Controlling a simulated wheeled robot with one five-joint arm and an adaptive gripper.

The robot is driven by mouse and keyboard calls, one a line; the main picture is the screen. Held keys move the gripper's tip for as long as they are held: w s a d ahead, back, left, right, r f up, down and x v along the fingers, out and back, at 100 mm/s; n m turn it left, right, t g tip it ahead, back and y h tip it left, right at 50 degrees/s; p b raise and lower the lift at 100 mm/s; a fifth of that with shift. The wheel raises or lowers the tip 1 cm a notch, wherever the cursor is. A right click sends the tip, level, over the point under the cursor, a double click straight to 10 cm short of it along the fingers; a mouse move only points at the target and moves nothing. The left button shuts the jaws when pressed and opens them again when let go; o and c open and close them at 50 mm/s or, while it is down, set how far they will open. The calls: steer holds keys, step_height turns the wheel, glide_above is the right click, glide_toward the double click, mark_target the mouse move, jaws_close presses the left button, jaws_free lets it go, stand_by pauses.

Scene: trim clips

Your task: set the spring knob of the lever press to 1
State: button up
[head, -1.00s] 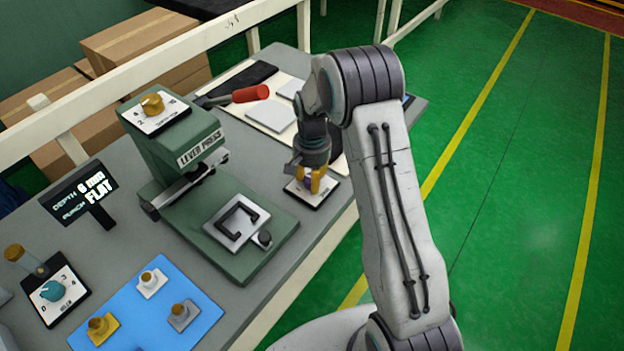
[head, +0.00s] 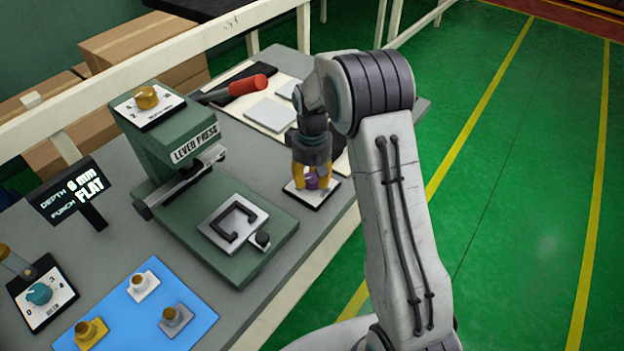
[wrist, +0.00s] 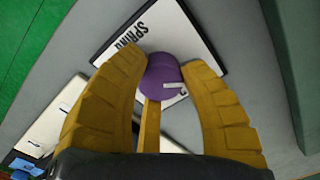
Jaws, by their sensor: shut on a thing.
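The lever press (head: 185,150) is a green machine on the grey bench, with a brass knob on its top and a red-handled lever. The spring knob is a purple knob (wrist: 165,80) on a white plate with a black border (wrist: 150,28) marked "SPRING". In the head view the purple knob (head: 318,179) sits at the bench's right edge. My gripper (wrist: 160,75) is shut on the purple knob, its yellow fingers around it. The knob's white pointer mark points right in the wrist view. The plate's numbers are not readable.
A display (head: 73,196) reads "DEPTH 6 mm, PUNCH FLAT". A teal knob (head: 39,293) is on a dial at left. A blue mat (head: 140,316) holds several small punches. A white tray with pads (head: 268,113) lies behind my gripper.

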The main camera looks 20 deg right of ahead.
mark_target(312, 177)
steer(key=shift+s+f+n, duration=0.15)
steer(key=shift+n, duration=0.45)
steer(key=o, duration=1.2)
steer(key=shift+r, duration=0.25)
step_height(312, 177, up, 12)
steer(key=shift+f, duration=0.15)
